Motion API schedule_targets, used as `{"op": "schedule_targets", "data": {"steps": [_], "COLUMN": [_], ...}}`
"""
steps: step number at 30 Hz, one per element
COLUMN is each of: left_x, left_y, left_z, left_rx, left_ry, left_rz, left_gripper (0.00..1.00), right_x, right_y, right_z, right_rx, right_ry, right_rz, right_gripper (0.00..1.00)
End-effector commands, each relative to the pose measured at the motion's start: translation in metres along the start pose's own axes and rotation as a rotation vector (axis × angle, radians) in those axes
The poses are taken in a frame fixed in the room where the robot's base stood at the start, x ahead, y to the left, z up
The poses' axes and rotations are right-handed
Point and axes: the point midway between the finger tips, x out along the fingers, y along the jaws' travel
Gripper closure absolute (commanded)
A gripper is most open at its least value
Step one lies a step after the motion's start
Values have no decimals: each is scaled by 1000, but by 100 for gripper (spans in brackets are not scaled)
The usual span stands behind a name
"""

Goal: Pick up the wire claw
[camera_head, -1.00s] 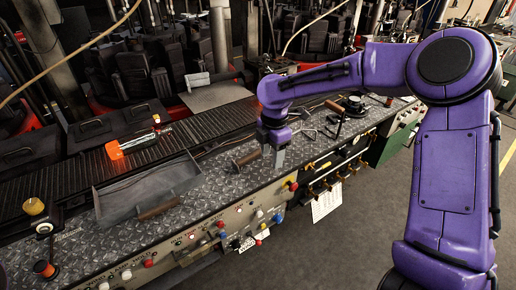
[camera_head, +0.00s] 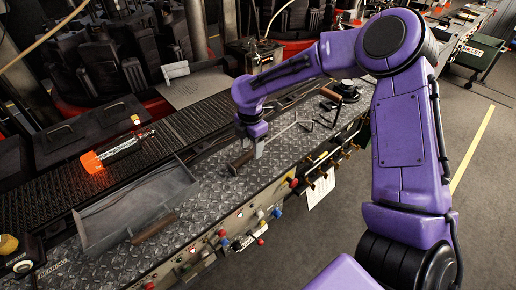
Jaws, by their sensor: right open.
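A thin bent metal wire tool with a brown handle (camera_head: 239,160), which looks like the wire claw, lies on the diamond-plate bench top (camera_head: 215,200). Its wire runs away to the right, partly behind my gripper. My right gripper (camera_head: 257,153) points down over the tool, just right of the handle. It is open, with nothing seen between its fingers. I cannot tell whether a finger touches the tool. A second wire tool with a brown handle (camera_head: 331,95) lies further along the bench. My left gripper is not in view.
A grey metal tray (camera_head: 135,205) with a brown handle sits left of the gripper. An orange-glowing item (camera_head: 93,162) lies on the dark slatted conveyor (camera_head: 190,122) behind. Knobs and buttons line the bench's front edge. Grey floor is open at right.

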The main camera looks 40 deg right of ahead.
Motion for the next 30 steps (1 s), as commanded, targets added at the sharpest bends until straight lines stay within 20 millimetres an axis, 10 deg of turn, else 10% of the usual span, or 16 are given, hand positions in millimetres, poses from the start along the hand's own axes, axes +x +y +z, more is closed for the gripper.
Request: {"op": "schedule_targets", "data": {"steps": [13, 19, 30], "left_x": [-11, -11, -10], "left_y": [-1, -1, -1], "left_z": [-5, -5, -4], "left_rx": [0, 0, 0], "left_ry": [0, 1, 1], "left_rz": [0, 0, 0], "left_gripper": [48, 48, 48], "right_x": [39, 39, 33], "right_y": [-1, -1, 0], "right_z": [1, 1, 1], "right_rx": [3, 3, 2], "right_ry": [0, 0, -2], "right_rz": [0, 0, 1], "right_gripper": [47, 100, 100]}}
